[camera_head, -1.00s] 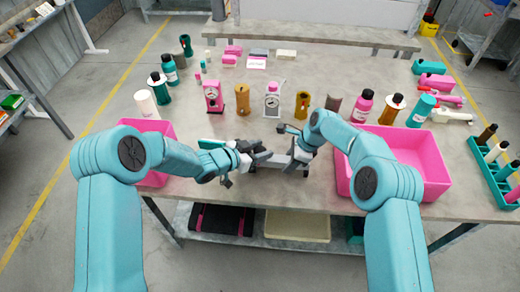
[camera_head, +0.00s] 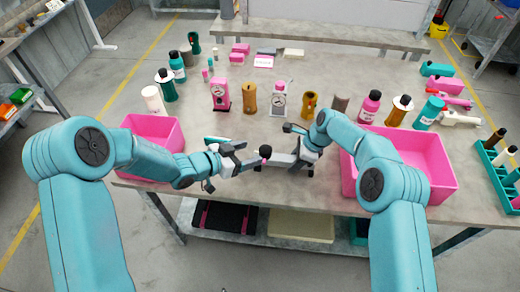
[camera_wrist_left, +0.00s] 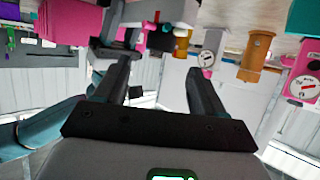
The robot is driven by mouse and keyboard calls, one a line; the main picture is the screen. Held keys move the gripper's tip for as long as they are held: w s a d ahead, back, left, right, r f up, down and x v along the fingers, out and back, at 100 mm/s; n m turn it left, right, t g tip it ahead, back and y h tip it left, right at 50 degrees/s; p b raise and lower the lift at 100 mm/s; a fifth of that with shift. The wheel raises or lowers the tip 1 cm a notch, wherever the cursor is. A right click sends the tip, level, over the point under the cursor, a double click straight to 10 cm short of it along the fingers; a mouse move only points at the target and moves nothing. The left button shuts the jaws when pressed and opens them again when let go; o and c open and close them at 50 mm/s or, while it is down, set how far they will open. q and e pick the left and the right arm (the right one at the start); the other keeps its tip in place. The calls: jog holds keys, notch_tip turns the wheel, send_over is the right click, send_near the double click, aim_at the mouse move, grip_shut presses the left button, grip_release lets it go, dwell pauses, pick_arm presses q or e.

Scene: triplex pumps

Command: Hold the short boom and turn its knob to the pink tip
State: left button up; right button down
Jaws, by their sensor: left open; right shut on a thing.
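The short boom (camera_head: 283,158) is a light grey bar near the table's front edge, in the middle of the head view. Its dark knob (camera_head: 265,151) is at its left end. My right gripper (camera_head: 297,146) is shut on the boom and partly hides it. My left gripper (camera_head: 252,154) is open and empty, its fingertips just left of the knob. The left wrist view shows its two dark fingers (camera_wrist_left: 158,68) apart, with dark and grey parts beyond them. I cannot make out a pink tip on the boom.
Pink bins stand at the left (camera_head: 183,138) and right (camera_head: 350,185). Behind the grippers are a pink gauge block (camera_head: 220,95), a white gauge block (camera_head: 278,99), an ochre cylinder (camera_head: 250,98) and several bottles. A green rack (camera_head: 488,163) stands at far right.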

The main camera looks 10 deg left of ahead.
pick_arm(q)
jog(key=v, duration=0.4)
pick_arm(e)
jog(key=c, duration=0.6)
grip_release()
pick_arm(q)
jog(key=shift+s, duration=0.1)
pick_arm(e)
jog(key=shift+r, duration=0.1)
